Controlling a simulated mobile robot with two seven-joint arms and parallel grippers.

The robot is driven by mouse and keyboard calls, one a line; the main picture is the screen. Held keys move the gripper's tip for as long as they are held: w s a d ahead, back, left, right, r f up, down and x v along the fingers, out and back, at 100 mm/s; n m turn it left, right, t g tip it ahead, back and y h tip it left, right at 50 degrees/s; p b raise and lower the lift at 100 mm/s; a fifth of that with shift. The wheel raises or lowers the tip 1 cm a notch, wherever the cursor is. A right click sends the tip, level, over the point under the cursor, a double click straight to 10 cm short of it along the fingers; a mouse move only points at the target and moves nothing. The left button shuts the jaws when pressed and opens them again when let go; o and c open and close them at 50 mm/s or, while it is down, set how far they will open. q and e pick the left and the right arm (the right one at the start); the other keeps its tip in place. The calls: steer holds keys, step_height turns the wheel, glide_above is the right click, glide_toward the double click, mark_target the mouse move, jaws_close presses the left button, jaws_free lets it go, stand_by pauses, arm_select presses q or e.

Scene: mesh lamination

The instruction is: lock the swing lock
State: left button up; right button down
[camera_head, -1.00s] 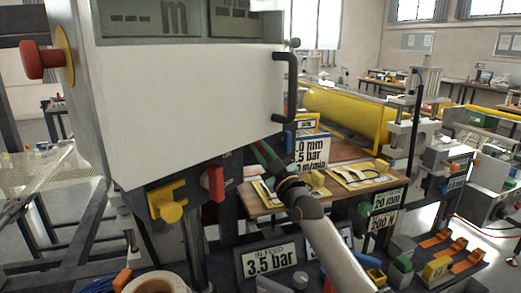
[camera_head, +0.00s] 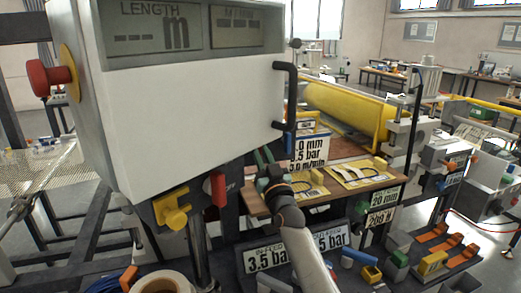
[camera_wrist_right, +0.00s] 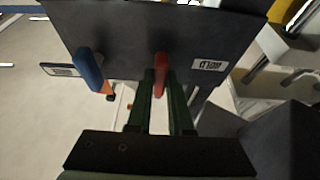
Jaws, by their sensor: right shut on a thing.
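In the right wrist view, a red lever (camera_wrist_right: 161,75) hangs at the front of a dark plate (camera_wrist_right: 125,40). My right gripper (camera_wrist_right: 160,82) has its two dark green fingers on either side of the red lever and is shut on it. In the head view, my right gripper (camera_head: 264,160) reaches up beside the lower right edge of the white cabinet, and what it holds is hidden there. A red handle (camera_head: 218,189) and a yellow knob (camera_head: 175,216) show under the cabinet, left of the gripper. I cannot tell which part is the swing lock. My left gripper is not in view.
The white cabinet (camera_head: 190,120) stands close above the gripper. A blue handle (camera_wrist_right: 89,70) sits left of the red lever. A wooden board (camera_head: 390,180) with yellow parts lies right of my arm. A paper roll (camera_head: 162,282) is at the bottom left.

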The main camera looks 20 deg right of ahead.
steer(key=c, duration=0.8)
jaws_free()
steer(key=shift+s, duration=0.1)
steer(key=shift+s, duration=0.15)
steer(key=p+v, duration=0.2)
steer(key=v, duration=1)
steer(key=shift+f, duration=0.15)
